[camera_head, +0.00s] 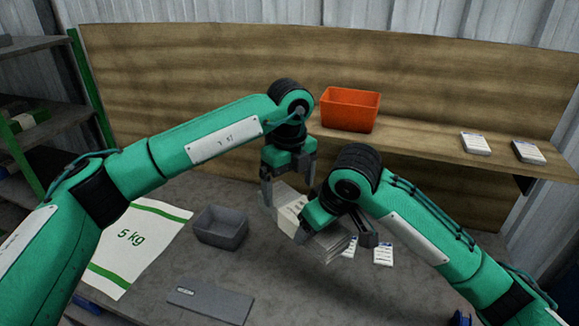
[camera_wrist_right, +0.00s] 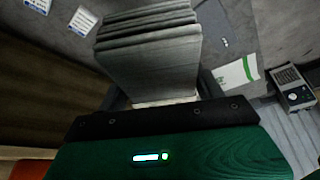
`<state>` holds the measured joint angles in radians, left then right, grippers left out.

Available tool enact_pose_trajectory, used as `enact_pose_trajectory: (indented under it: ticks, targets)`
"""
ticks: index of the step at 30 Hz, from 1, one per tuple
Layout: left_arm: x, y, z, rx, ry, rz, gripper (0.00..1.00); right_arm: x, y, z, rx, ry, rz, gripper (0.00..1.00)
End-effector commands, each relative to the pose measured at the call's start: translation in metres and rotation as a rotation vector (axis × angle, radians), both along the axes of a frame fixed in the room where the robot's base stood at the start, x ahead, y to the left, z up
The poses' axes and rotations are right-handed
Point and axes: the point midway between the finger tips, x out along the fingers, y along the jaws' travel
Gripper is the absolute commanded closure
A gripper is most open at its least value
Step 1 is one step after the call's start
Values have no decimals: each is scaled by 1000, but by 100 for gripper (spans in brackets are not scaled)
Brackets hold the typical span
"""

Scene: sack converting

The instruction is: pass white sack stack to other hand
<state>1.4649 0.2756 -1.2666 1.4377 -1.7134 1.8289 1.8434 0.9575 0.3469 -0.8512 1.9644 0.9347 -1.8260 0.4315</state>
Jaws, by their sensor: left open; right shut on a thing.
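The white sack stack (camera_head: 290,208) is a thick bundle of pale, layered sheets above the table, partly hidden by my right gripper. My right gripper (camera_head: 336,232) is shut on it. In the right wrist view the stack (camera_wrist_right: 150,55) sticks out beyond the right gripper (camera_wrist_right: 163,92), its layered edges fanned at the far end. My left gripper (camera_head: 288,182) is open, pointing down over the stack's upper left end. One left finger is on each side of that end; whether they touch it I cannot tell.
A grey bin (camera_head: 221,227), a flat grey plate (camera_head: 210,302) and a large "5 kg" sack (camera_head: 130,240) lie on the table. Small labelled packs (camera_head: 383,252) lie right of the stack. An orange bin (camera_head: 349,110) stands on the wooden shelf behind. A keypad device (camera_wrist_right: 292,88) shows in the wrist view.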

Motion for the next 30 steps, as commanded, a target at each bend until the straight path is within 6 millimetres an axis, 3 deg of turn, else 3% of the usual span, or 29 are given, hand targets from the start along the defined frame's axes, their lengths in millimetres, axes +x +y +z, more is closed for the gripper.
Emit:
enact_pose_trajectory:
  ticks: [3,9,22,30]
  targets:
    - [0,1,-23,0,3,0,6,0,0,1,1,-1,0,68]
    - [0,0,-47,0,1,1,6,0,0,1,1,-1,0,68]
    - [0,0,-56,-1,-1,0,6,0,0,1,1,-1,0,68]
    - [0,-1,-56,-3,-1,-1,59,-1,2,1,3,0,6,67]
